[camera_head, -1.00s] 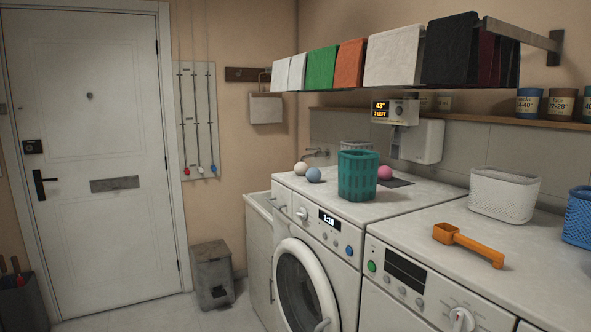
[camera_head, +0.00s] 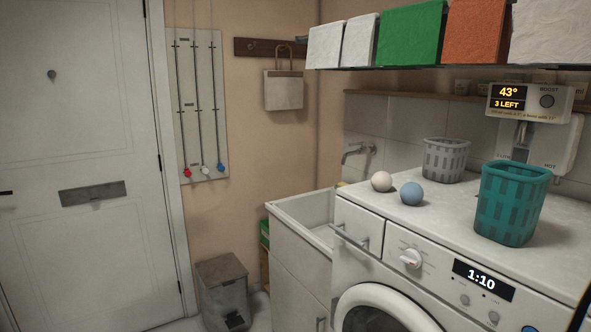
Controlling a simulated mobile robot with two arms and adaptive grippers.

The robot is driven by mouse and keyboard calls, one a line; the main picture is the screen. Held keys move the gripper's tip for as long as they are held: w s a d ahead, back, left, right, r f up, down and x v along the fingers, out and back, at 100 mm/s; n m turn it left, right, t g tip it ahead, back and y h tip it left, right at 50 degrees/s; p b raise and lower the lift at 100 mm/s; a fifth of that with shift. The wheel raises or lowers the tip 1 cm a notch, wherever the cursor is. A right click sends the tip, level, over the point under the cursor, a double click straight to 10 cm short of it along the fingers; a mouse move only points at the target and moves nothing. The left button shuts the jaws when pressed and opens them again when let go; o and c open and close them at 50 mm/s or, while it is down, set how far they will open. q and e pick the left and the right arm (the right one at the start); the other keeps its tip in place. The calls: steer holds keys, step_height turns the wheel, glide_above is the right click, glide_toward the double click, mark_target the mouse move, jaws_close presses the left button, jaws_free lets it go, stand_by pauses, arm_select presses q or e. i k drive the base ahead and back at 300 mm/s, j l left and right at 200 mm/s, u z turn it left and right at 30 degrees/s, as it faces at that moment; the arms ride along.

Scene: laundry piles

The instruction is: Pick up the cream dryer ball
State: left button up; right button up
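The cream dryer ball (camera_head: 381,181) sits on the white top of the washing machine, near its left front corner. A blue ball (camera_head: 411,193) lies just to its right, close beside it. Neither of my grippers shows in the head view. A dark edge at the far lower right of the picture is too small to identify.
A grey basket (camera_head: 446,160) stands behind the balls, and a teal basket (camera_head: 511,204) stands to their right. A sink (camera_head: 300,216) is left of the machine. A shelf with folded cloths (camera_head: 411,34) hangs above. A grey bin (camera_head: 222,286) stands on the floor.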

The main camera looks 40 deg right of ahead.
mark_target(382, 181)
steer(key=i+j+z, duration=0.2)
steer(key=i, duration=0.4)
steer(key=i+j+z, duration=0.1)
steer(key=i+z, duration=0.15)
steer(key=i, duration=0.35)
